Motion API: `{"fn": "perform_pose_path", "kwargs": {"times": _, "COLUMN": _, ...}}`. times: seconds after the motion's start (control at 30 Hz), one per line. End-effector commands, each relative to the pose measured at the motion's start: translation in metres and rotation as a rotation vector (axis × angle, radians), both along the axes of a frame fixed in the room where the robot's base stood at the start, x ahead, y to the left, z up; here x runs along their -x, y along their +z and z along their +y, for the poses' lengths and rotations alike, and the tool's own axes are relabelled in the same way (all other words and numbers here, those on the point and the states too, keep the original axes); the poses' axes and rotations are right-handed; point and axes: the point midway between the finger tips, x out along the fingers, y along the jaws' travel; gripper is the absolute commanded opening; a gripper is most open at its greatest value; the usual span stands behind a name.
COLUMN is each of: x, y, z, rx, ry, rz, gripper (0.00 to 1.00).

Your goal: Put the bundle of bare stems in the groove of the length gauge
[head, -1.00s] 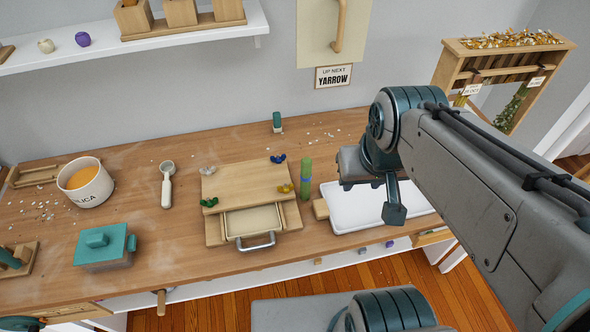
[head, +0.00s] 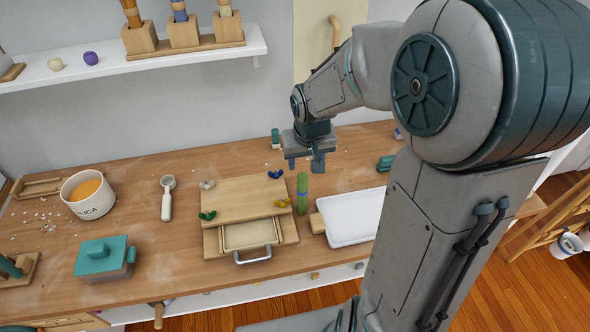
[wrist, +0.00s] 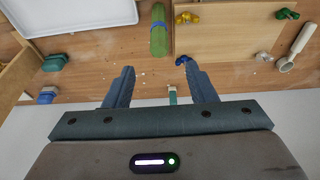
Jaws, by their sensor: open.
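The bundle of bare stems (head: 302,192) is a green cylinder with a blue band. My gripper (head: 304,163) is open and empty, pointing down above and a little behind the bundle. In the wrist view the two fingers (wrist: 160,78) are spread, with nothing between them at the tips. I cannot tell for sure which thing is the length gauge; a low wooden frame (head: 38,188) lies at the far left.
A wooden board (head: 235,199) with coloured wing nuts and a drawer is left of the bundle. A white tray (head: 352,217) is right. A small green bottle (head: 275,139) stands behind. A scoop (head: 167,200), white pot (head: 92,203) and teal-lidded box (head: 100,258) are farther left.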

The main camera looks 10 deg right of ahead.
Motion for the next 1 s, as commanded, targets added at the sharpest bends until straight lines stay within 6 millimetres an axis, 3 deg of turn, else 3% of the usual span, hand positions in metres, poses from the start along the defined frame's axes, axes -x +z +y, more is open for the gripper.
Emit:
{"fn": "perform_pose_path", "kwargs": {"times": 0.17, "x": -0.008, "y": -0.015, "z": 0.001, "rx": -0.014, "ry": 0.000, "rz": 0.001, "gripper": 0.51}}
{"fn": "perform_pose_path", "kwargs": {"times": 0.5, "x": -0.024, "y": -0.072, "z": 0.001, "rx": -0.013, "ry": 0.002, "rz": 0.001, "gripper": 0.51}}
{"fn": "perform_pose_path", "kwargs": {"times": 0.83, "x": -0.030, "y": -0.094, "z": 0.000, "rx": -0.013, "ry": -0.001, "rz": 0.000, "gripper": 0.51}}
{"fn": "perform_pose_path", "kwargs": {"times": 1.0, "x": -0.036, "y": -0.116, "z": -0.003, "rx": -0.013, "ry": 0.001, "rz": 0.002, "gripper": 0.51}}
